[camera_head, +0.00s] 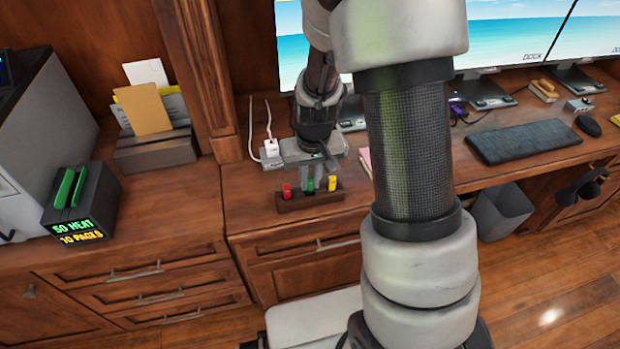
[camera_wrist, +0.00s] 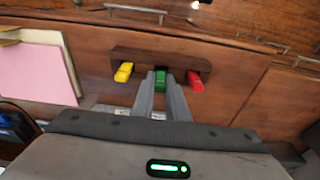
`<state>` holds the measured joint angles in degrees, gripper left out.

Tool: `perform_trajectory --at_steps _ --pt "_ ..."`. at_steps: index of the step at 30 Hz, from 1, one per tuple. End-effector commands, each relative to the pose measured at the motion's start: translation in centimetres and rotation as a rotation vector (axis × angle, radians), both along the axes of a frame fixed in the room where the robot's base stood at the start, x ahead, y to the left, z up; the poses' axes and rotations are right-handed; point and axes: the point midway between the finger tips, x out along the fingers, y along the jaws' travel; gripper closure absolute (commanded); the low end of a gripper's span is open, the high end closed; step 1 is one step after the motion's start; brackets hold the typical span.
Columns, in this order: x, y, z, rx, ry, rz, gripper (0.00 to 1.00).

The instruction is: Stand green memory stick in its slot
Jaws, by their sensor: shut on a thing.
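The green memory stick (camera_wrist: 160,80) is between my gripper's fingertips (camera_wrist: 160,85) in the wrist view. My gripper is shut on it. In the head view the green stick (camera_head: 310,185) stands upright at the middle of a dark wooden holder (camera_head: 324,200), between a red stick (camera_head: 287,191) and a yellow stick (camera_head: 331,183). My gripper (camera_head: 308,175) reaches down from above it. The stick's lower end is at the holder's middle place; how deep it sits cannot be told. The yellow stick (camera_wrist: 123,72) and red stick (camera_wrist: 195,82) flank it in the wrist view.
A white charger (camera_head: 271,148) with cables stands behind the holder. A pink pad (camera_wrist: 45,70) lies beside it. A black box with green sticks and lit text (camera_head: 80,210) stands at the left. The keyboard (camera_head: 523,141) is far right.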

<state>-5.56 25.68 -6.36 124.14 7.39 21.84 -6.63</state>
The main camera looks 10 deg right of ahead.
Motion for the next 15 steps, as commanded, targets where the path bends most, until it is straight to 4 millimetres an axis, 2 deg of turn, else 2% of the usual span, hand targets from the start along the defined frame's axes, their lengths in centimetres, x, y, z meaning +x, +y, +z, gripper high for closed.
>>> perform_trajectory --at_steps 14,15 --pt "0.0 0.0 -1.3 0.000 0.000 0.000 1.00" --pt "0.0 0.0 -1.2 0.000 0.000 0.000 0.82"
